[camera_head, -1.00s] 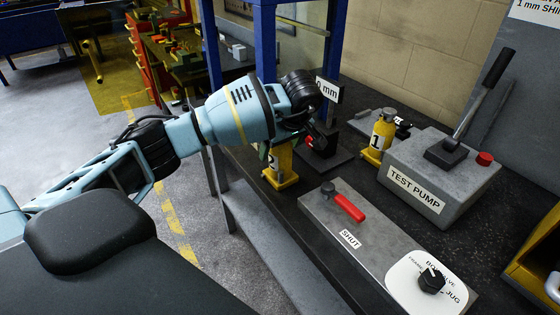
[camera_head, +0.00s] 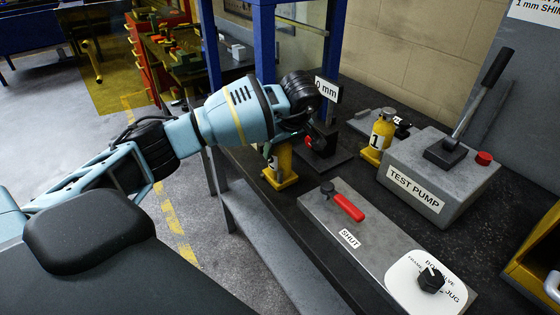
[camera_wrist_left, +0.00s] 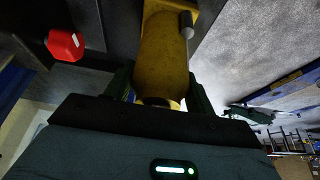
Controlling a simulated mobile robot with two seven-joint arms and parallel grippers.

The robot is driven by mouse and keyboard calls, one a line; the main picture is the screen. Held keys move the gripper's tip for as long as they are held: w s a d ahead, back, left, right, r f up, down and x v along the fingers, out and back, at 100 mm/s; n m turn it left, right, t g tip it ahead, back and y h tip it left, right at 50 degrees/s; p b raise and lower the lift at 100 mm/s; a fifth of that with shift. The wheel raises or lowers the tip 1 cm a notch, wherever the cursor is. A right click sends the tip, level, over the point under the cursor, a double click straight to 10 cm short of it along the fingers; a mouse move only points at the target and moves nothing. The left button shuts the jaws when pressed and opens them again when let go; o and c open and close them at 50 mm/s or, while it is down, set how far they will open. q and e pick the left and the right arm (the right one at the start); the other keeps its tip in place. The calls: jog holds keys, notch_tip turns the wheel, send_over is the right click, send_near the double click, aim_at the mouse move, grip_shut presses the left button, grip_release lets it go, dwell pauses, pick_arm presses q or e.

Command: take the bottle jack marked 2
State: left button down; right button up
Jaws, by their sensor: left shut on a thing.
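The bottle jack marked 2 (camera_head: 280,166) is yellow and stands upright at the left edge of the dark bench. My left gripper (camera_head: 274,154) comes down on its upper part, and the arm hides the top of the jack. In the left wrist view the yellow jack body (camera_wrist_left: 164,55) lies between the two dark green fingers of the left gripper (camera_wrist_left: 160,92), which is shut on it. The jack's base appears to rest on the bench. My right gripper is not in view.
A yellow bottle jack marked 1 (camera_head: 379,136) stands further right. The grey test pump (camera_head: 437,172) with its lever is beside it. A grey valve block (camera_head: 335,222) with a red handle lies in front. A blue frame post (camera_head: 265,40) rises behind my arm.

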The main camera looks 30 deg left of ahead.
pick_arm(q)
jog(key=shift+w+r, duration=0.1)
jog(key=shift+r, duration=0.15)
jog(key=shift+r, duration=0.15)
